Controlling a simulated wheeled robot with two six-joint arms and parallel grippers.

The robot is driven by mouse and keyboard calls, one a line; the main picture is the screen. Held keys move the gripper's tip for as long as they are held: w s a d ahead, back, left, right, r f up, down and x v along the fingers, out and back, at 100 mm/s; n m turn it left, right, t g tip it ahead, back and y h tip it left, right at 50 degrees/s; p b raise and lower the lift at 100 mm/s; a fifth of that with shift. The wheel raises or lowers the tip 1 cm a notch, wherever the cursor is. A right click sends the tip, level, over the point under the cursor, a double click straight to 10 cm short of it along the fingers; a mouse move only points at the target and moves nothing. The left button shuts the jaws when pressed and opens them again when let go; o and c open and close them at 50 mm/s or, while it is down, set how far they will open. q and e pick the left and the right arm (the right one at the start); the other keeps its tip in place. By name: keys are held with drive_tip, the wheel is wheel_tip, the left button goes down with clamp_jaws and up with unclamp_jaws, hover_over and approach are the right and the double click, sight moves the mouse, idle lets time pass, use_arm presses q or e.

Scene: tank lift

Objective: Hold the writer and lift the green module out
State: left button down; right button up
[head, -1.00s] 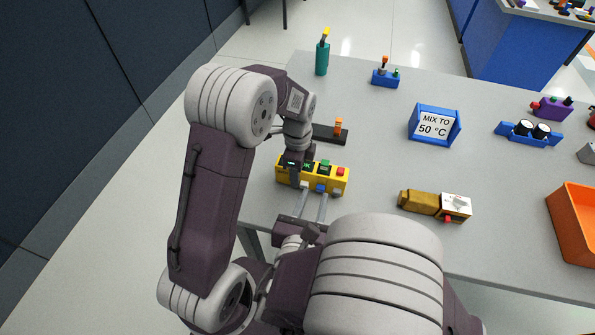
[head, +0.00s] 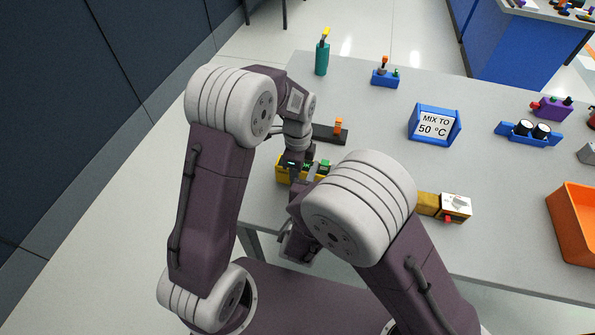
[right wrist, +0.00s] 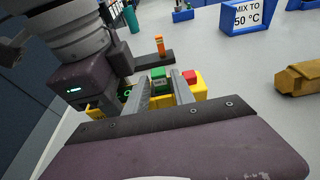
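The yellow writer (head: 284,177) lies near the table's left front edge. It also shows in the right wrist view (right wrist: 200,92), with a red button (right wrist: 190,76) on top. The green module (right wrist: 158,76) sits upright in the writer; its top also shows in the head view (head: 325,164). My left gripper (head: 294,172) is down over the writer's left part, closed across its body, with the far finger hidden. My right gripper (right wrist: 162,90) is open, pointing at the writer, with one finger on each side of the green module. I cannot tell whether they touch it.
A dark block with an orange peg (head: 331,133) lies just behind the writer. A brown and white device (head: 442,206) lies to the right, partly behind my right arm. A blue sign (head: 434,124) and an orange bin (head: 575,225) stand farther right. The table between is clear.

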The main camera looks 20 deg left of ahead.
clamp_jaws()
wheel_tip(320, 180, up, 9)
drive_tip(key=shift+f, duration=0.2)
idle(1.0)
use_arm(q)
drive_tip(key=c, duration=0.7)
unclamp_jaws()
drive_tip(key=shift+r, duration=0.1)
wheel_tip(320, 180, up, 12)
drive_tip(key=shift+f, duration=0.1)
